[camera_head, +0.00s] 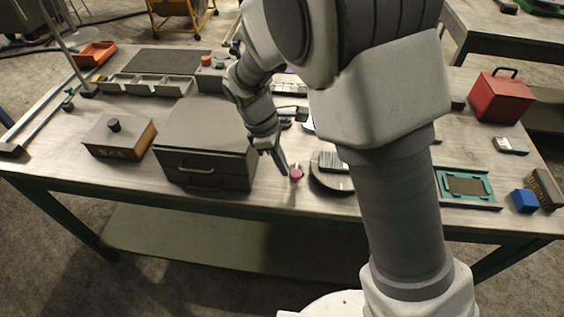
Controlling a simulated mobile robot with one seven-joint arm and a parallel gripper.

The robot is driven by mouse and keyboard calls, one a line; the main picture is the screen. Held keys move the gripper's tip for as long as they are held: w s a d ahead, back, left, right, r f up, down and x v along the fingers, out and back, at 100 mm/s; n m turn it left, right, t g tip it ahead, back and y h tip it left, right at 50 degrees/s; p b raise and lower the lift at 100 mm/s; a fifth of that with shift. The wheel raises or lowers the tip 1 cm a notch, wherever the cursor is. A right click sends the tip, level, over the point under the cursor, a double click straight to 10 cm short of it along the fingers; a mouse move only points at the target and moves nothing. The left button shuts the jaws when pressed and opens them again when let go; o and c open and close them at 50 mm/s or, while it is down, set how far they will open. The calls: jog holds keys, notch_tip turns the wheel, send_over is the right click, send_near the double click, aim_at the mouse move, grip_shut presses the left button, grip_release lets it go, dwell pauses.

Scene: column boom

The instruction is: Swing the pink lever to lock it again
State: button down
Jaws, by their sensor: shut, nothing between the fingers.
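The pink lever (296,172) shows as a small pink knob near the front edge of the workbench, right of the dark drawer box. My gripper (284,174) points down just left of the pink knob, with its fingers shut and empty. The fingertips are very close to the knob; I cannot tell whether they touch it. A round dark base with a light grey block (333,162) stands just right of the knob, partly hidden by my arm. The lever's arm and its pivot cannot be made out.
The dark drawer box (205,150) stands close on the left of my gripper. A wooden box with a black knob (120,137) is further left. A teal frame (468,187), a blue block (524,200) and a red case (498,98) are on the right. My arm hides the bench's middle.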

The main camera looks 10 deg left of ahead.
aim_at(298, 176)
jog(key=d+n, duration=0.1)
jog(key=n, duration=0.1)
jog(key=s+d+n+t+p, duration=0.1)
jog(key=n, duration=0.2)
jog(key=shift+d+r+t, duration=0.1)
jog(key=shift+d+t, duration=0.05)
jog(key=shift+t, duration=0.15)
jog(key=n, duration=0.1)
jog(key=d+n+p, duration=0.1)
jog(key=n, duration=0.1)
jog(key=shift+w+d+t+y, duration=0.1)
jog(key=shift+d+t+y, duration=0.1)
jog(key=shift+t+y, duration=0.2)
jog(key=shift+w+d+n+y+p, duration=0.15)
jog(key=shift+d+n+p, duration=0.15)
jog(key=shift+n, duration=0.35)
jog(key=shift+d+n+y+p, duration=0.15)
jog(key=shift+d+n+p, duration=0.1)
jog(key=shift+n, duration=0.4)
jog(key=shift+t, duration=0.3)
jog(key=shift+a, duration=0.1)
